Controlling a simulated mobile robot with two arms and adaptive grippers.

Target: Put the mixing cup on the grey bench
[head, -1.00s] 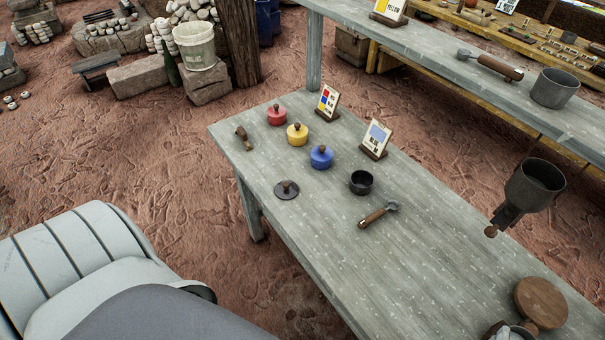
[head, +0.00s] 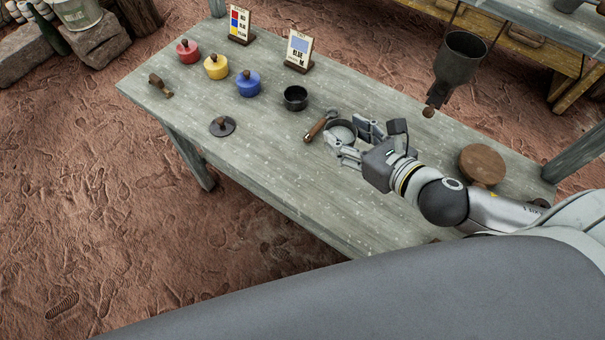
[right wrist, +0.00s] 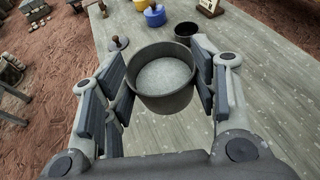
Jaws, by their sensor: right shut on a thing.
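The mixing cup (head: 342,132) is a round dark grey cup with a pale grey inside. It is between the fingers of my right gripper (head: 351,143), over the middle of the grey bench (head: 270,170). In the right wrist view the cup (right wrist: 165,84) is upright, with the pads of my right gripper (right wrist: 163,85) shut on its two sides. I cannot tell whether its base touches the bench top (right wrist: 245,65). In the head view the fingers partly hide the cup. My left gripper is not in view.
A small black cup (head: 295,98), blue pot (head: 249,84), yellow pot (head: 217,66), red pot (head: 188,51) and dark lid (head: 222,127) stand farther left. A hopper (head: 459,62) hangs behind. The front middle is clear.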

